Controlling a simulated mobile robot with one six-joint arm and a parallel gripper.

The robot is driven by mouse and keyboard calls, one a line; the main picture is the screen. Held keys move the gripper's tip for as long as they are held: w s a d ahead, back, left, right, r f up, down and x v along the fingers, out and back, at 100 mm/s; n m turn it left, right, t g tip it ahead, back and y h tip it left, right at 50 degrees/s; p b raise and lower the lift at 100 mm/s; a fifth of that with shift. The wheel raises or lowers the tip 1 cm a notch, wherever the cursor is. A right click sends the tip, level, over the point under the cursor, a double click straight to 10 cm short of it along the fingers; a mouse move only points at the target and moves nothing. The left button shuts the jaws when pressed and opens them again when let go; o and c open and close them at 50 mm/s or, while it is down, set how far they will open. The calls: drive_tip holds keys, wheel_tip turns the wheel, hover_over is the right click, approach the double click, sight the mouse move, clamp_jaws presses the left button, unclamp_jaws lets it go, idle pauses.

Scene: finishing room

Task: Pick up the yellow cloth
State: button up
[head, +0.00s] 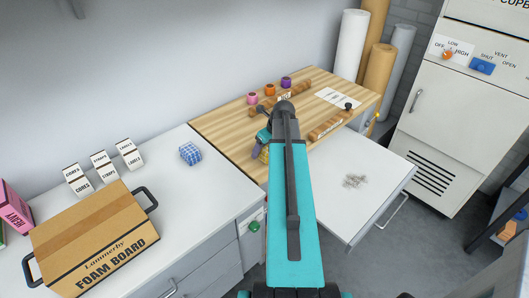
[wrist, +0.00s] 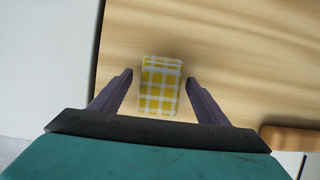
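The yellow cloth (wrist: 160,92) is a folded yellow-and-white checked piece lying on the wooden worktop (wrist: 225,40). In the head view only a small yellow part of it (head: 264,155) shows beside my gripper (head: 258,148); my arm hides the rest. In the wrist view my gripper (wrist: 159,77) is open, with one purple finger to the left and one to the right of the cloth. Gaps show between the cloth and both fingers. Nothing is held.
A blue checked cloth (head: 190,153) lies on the white counter, left of the wooden top. Pink (head: 252,98), orange (head: 270,90) and purple (head: 286,82) pots stand behind my gripper. A wooden rack (head: 326,127) lies to the right. A foam board box (head: 95,238) sits front left.

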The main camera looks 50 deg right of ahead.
drive_tip(key=c, duration=1.1)
drive_tip(key=shift+r, duration=0.1)
drive_tip(key=shift+c, duration=0.2)
drive_tip(key=shift+r+b, duration=0.65)
drive_tip(key=shift+r, duration=1)
drive_tip(key=s+d+r+b, duration=0.1)
drive_tip(key=s+b, duration=0.2)
drive_tip(key=s, duration=1.3)
drive_tip(key=shift+d+r, duration=0.25)
drive_tip(key=shift+d, duration=0.05)
drive_tip(key=o, duration=0.4)
drive_tip(key=shift+c, duration=1.2)
drive_tip(key=shift+w+a, duration=0.1)
drive_tip(key=shift+w, duration=0.05)
